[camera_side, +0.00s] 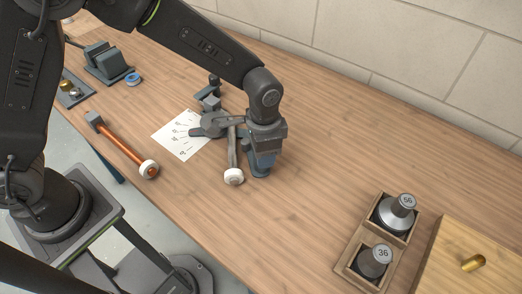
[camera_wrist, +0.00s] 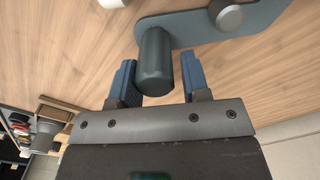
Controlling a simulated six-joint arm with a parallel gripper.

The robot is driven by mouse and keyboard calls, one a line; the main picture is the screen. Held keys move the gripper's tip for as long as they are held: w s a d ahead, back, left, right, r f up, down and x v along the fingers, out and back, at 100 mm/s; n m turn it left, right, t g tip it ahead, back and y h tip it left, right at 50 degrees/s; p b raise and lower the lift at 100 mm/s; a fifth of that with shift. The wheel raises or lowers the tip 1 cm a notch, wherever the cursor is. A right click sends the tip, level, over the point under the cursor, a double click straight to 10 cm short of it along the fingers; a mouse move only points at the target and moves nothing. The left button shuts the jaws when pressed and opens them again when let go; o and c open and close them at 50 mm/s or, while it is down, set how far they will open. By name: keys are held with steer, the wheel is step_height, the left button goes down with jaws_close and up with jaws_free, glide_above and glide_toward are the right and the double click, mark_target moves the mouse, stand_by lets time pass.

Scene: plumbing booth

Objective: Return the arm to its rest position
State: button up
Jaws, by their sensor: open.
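My gripper (camera_side: 262,166) is low over the wooden bench at the right end of a dark grey bending tool (camera_side: 212,122). In the wrist view its two blue fingers (camera_wrist: 156,76) stand apart. A dark grey cylindrical handle (camera_wrist: 154,58) on a flat blue-grey arm lies between them, with a gap visible on the right; contact on the left I cannot tell. A grey tube (camera_side: 232,150) with a white end runs forward from the tool. My arm reaches in from the upper left, and the gripper hides part of the tool.
A copper pipe (camera_side: 122,146) with a white end and a marked paper sheet (camera_side: 178,141) lie left. A vise (camera_side: 106,62) and blue tape roll (camera_side: 133,79) are at the back left. A wooden box (camera_side: 350,250) holds dies at the right, beside a board (camera_side: 450,262) with a brass piece.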

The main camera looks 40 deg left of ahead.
steer(key=shift+w, duration=0.1)
steer(key=shift+w+n, duration=0.9)
steer(key=shift+w, duration=0.4)
steer(key=shift+w+a+n, duration=0.15)
steer(key=shift+w+n, duration=0.75)
steer(key=shift+w, duration=0.5)
steer(key=shift+w+a+n, duration=0.2)
steer(key=shift+w+n, duration=0.25)
steer(key=shift+w, duration=0.25)
steer(key=shift+w+a+n, duration=0.2)
steer(key=shift+w+n, duration=0.25)
steer(key=shift+w, duration=0.2)
